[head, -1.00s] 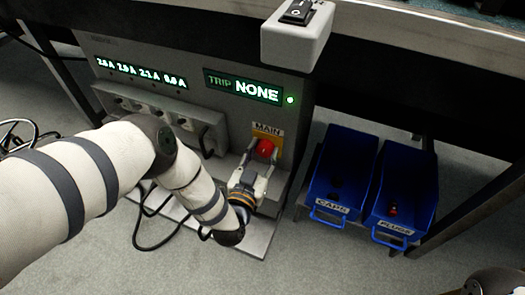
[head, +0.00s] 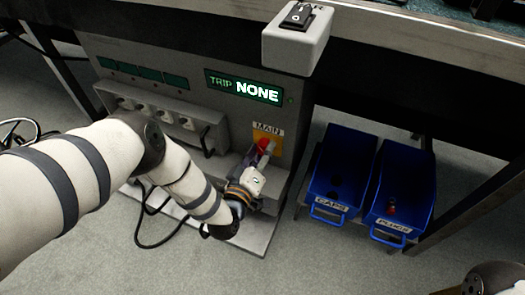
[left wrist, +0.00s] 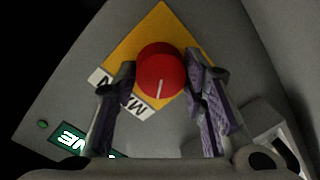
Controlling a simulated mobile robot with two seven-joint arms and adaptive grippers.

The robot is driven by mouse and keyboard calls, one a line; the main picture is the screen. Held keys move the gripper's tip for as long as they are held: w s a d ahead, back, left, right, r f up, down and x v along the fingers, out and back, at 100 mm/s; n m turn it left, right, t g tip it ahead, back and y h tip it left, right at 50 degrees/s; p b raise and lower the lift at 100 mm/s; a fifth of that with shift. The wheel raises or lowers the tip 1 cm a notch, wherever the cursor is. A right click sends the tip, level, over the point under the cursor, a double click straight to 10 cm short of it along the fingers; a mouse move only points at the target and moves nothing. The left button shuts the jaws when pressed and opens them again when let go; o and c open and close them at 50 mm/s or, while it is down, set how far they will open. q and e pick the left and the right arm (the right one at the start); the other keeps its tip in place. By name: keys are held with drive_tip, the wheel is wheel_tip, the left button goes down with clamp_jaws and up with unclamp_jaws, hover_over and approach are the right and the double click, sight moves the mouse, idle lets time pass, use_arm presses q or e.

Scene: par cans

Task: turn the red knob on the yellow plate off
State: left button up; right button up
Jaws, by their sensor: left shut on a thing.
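The red knob (head: 263,143) sits on the yellow plate (head: 277,141) labelled MAIN, on the front of the grey power box. In the left wrist view the knob (left wrist: 160,68) is round, and its white mark points down in the picture. The yellow plate (left wrist: 164,22) looks tilted there. My left gripper (head: 260,152) is shut on the knob, with one finger on each side, as the left wrist view also shows (left wrist: 160,80). My right gripper is not in view; only a bit of that arm shows at the lower right.
The power box (head: 235,135) has a lit TRIP NONE display (head: 244,87), dark displays (head: 143,73) and a row of sockets (head: 163,115). A rocker switch box (head: 296,40) is above. Two blue bins (head: 342,170), labelled CAPS and PLUGS, stand at the right.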

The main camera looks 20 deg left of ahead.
use_arm(q)
drive_tip(key=shift+n, duration=0.8)
drive_tip(key=o, duration=1.2)
drive_tip(key=s, duration=0.8)
drive_tip(key=s+r, duration=0.1)
drive_tip(key=s, duration=0.3)
drive_tip(key=shift+a, duration=0.2)
